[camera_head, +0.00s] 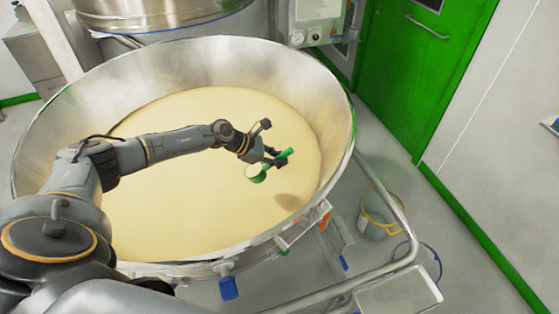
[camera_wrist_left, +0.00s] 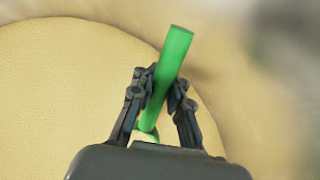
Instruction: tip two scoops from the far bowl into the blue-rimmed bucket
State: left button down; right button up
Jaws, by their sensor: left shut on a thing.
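A large steel bowl (camera_head: 335,120) full of pale yellow powder (camera_head: 190,205) fills the middle of the head view. My left gripper (camera_head: 276,160) reaches over the powder near the bowl's right side. It is shut on the handle of a green scoop (camera_head: 256,175), whose cup hangs to the left, apparently above the powder. In the left wrist view the green handle (camera_wrist_left: 167,75) stands between the fingers; the cup is mostly hidden behind the gripper. I cannot tell how full the cup is. A blue-rimmed bucket (camera_head: 437,257) stands on the floor at lower right, partly hidden by a rail. My right gripper is not in view.
A yellow-rimmed bucket (camera_head: 380,214) stands on the floor right of the bowl. A metal rail (camera_head: 400,215) runs around the bowl's right side. Another steel vessel (camera_head: 160,18) is at the top left. A green door (camera_head: 415,70) is behind, with open floor before it.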

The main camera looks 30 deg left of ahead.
pick_arm(q)
jog(key=shift+w+d+r+p, duration=0.1)
jog(key=shift+r+p, duration=1.75)
jog(key=shift+r, duration=0.6)
jog(key=shift+d+r+p, duration=0.1)
jog(key=shift+r+p, duration=1.7)
jog(key=shift+r, duration=0.65)
jog(key=r+p, duration=0.1)
jog(key=p, duration=0.1)
jog(key=r+p, duration=0.2)
jog(key=p, duration=0.1)
jog(key=shift+w+d+y, duration=0.2)
jog(key=shift+d+y, duration=0.1)
jog(key=shift+d, duration=0.1)
jog(key=shift+w+d+r, duration=0.1)
jog(key=shift+r, duration=0.15)
jog(key=shift+w+d+r+m+g+y, duration=0.15)
jog(key=shift+d+r+g+y, duration=0.2)
jog(key=shift+r, duration=0.35)
jog(key=shift+w+d+r+m+g+y, duration=0.15)
jog(key=shift+d+r+g+y, duration=0.2)
jog(key=shift+r, duration=0.3)
jog(key=shift+w+d+r+g+y, duration=0.2)
jog(key=shift+d+r+y, duration=0.15)
jog(key=shift+r+y, duration=0.25)
jog(key=shift+r, duration=0.1)
jog(key=shift+s, duration=0.15)
